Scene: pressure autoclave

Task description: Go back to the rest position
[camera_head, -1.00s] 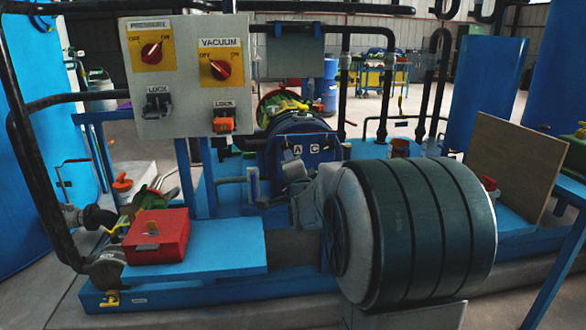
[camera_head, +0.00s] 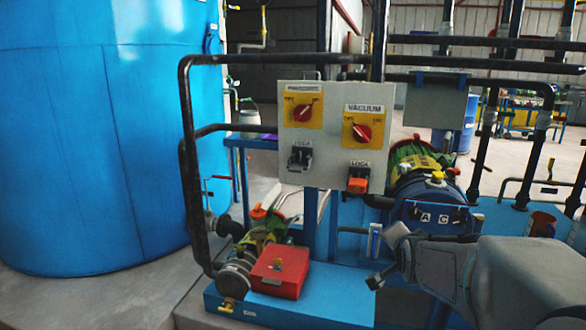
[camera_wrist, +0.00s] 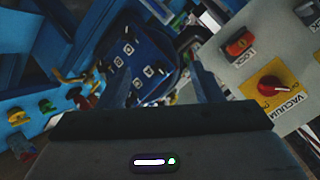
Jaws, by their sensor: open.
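My gripper (camera_wrist: 166,62) is open and empty in the wrist view, with its two fingers apart. A blue machine housing (camera_wrist: 138,62) lies beyond the fingers. In the head view my grey arm comes in from the lower right, in front of the blue pump unit (camera_head: 432,208); the fingers are hard to make out there. The grey control panel (camera_head: 333,100) stands up and left of my arm. It carries a red pressure knob (camera_head: 304,111), a red vacuum knob (camera_head: 362,132), a black lock switch (camera_head: 300,158) and a red lock switch (camera_head: 358,183).
A large blue tank (camera_head: 95,130) fills the left. Black pipes (camera_head: 188,150) run around the panel. A red box (camera_head: 279,271) sits on the blue base (camera_head: 325,300). Bare concrete floor (camera_head: 100,298) shows at the lower left.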

